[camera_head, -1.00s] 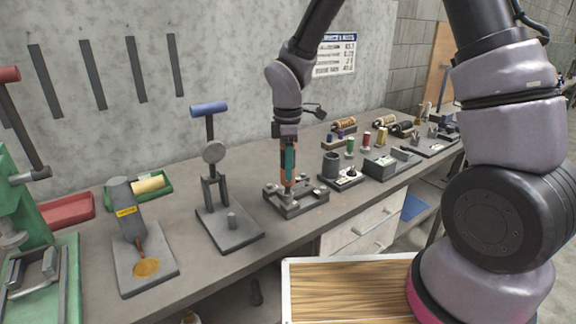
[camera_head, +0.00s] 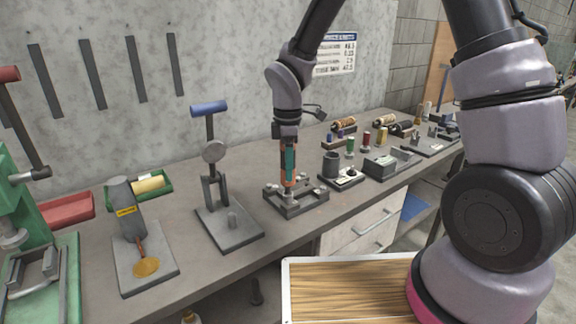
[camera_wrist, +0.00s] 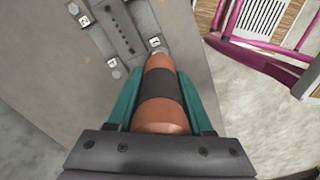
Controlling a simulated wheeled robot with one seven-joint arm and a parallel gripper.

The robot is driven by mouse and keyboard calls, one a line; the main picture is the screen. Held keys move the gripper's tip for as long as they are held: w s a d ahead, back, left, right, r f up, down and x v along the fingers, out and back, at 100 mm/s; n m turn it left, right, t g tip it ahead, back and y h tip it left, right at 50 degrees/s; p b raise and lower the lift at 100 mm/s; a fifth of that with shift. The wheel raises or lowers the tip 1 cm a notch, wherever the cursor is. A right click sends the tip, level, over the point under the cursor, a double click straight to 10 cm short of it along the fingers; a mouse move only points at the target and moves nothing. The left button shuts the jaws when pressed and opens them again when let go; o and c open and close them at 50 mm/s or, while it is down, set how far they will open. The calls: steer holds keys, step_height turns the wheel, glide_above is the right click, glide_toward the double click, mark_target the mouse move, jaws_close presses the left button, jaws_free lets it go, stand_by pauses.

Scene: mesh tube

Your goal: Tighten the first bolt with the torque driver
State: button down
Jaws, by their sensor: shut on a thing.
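My gripper (camera_head: 289,160) is shut on the torque driver (camera_wrist: 164,108), an orange-brown tool with a dark band. The driver stands about upright over the dark metal fixture (camera_head: 312,205) on the bench. In the wrist view my teal fingers (camera_wrist: 160,76) flank the driver's body, and its far end reaches the corner of the fixture (camera_wrist: 118,27). Small numbered tags and bolt heads (camera_wrist: 115,74) show there. The driver's tip and the bolt under it are largely hidden, so I cannot tell whether they touch.
A grey stand with a blue handle (camera_head: 209,109) is left of the fixture. A dark cup on a base (camera_head: 331,165) and a grey box (camera_head: 385,166) are to its right. The bench front (camera_head: 265,245) is clear. A wood-topped surface (camera_head: 345,290) is below.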

steer(key=shift+f, duration=0.65)
stand_by(1.5)
stand_by(0.4)
steer(key=shift+r, duration=3.05)
